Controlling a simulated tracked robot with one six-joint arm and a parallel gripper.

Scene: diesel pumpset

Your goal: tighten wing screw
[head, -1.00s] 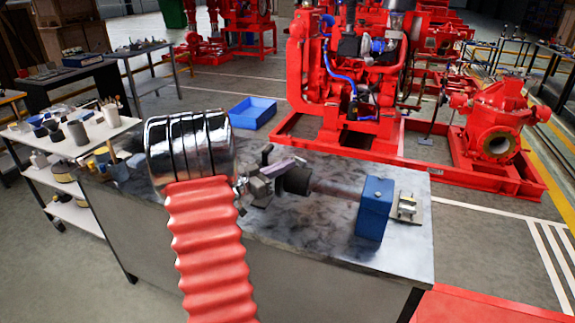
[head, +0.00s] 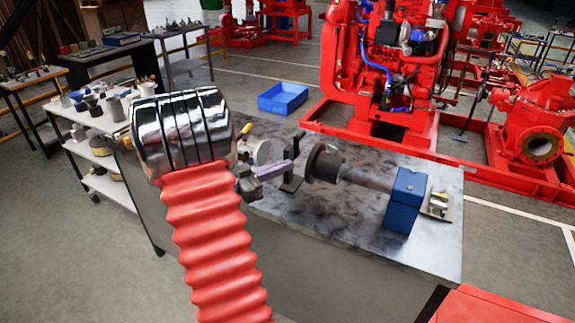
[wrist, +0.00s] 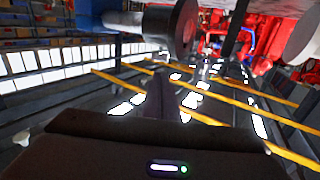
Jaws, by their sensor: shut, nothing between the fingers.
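My gripper (head: 286,166) is shut and empty, its pale fingers together beside a dark upright bracket (head: 292,182) on the bench. I cannot tell whether they touch it. In the wrist view the closed fingers (wrist: 160,78) point up the picture towards a dark round flange (wrist: 185,30) and a dark upright bar (wrist: 236,28). The dark flange (head: 324,163) sits on a grey shaft (head: 366,179) leading to a blue block (head: 404,202). A pale round disc (head: 262,152) stands behind my gripper. I cannot make out the wing screw for certain.
The grey bench top (head: 345,225) is clear in front of the shaft. A small plate with fittings (head: 438,203) lies right of the blue block. A blue tray (head: 283,98) is on the floor behind. The red pumpset (head: 385,70) stands beyond; a cart (head: 95,140) is at left.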

